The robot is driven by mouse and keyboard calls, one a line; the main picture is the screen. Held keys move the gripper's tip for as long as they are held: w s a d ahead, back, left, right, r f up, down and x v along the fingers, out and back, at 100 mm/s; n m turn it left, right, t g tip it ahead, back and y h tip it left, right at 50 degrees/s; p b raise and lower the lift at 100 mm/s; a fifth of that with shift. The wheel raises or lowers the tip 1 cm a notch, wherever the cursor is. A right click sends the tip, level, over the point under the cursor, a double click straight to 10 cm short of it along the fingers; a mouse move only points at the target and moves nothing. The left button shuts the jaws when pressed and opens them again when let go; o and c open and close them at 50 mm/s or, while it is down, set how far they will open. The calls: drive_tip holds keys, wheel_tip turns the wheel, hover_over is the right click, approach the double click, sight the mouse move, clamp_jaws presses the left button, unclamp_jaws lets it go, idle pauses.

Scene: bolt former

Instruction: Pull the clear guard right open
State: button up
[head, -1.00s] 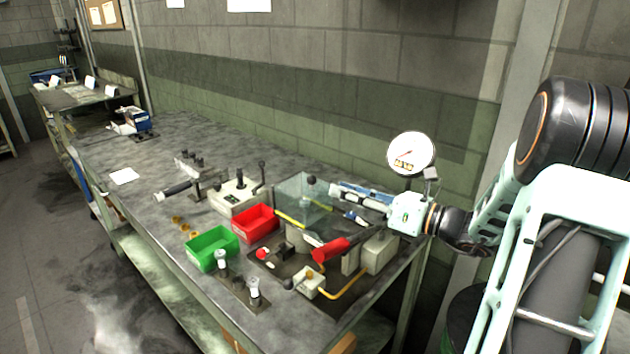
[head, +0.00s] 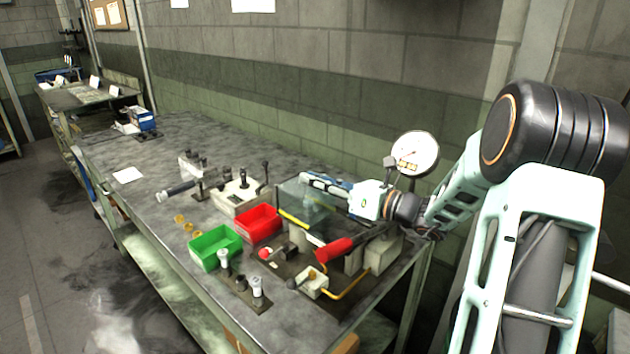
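The clear guard (head: 296,209) is a see-through box on the bench fixture, with a yellow strip along its lower front edge. My gripper (head: 306,179) reaches in from the right, and its fingertips overlap the guard's top edge in the head view. The dark knob on top of the guard is hidden behind the fingers. I cannot tell whether the fingers touch the guard or the knob, nor how wide apart they are.
A red bin (head: 259,224) and a green bin (head: 215,248) sit left of the fixture. A grey control box (head: 239,194) with levers is farther left. The bench's far-left top is mostly clear.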

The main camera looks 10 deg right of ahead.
clamp_jaws()
drive_tip(key=p+v, duration=0.1)
drive_tip(key=v, duration=0.2)
drive_tip(key=p+v, duration=0.1)
drive_tip(key=v, duration=0.3)
drive_tip(key=s+a+p+v, duration=0.1)
drive_tip(key=v, duration=0.3)
drive_tip(key=shift+s+a+f, duration=0.1)
drive_tip(key=shift+a, duration=0.05)
drive_tip(key=shift+o, duration=1.9)
unclamp_jaws()
drive_tip(key=shift+s, duration=0.15)
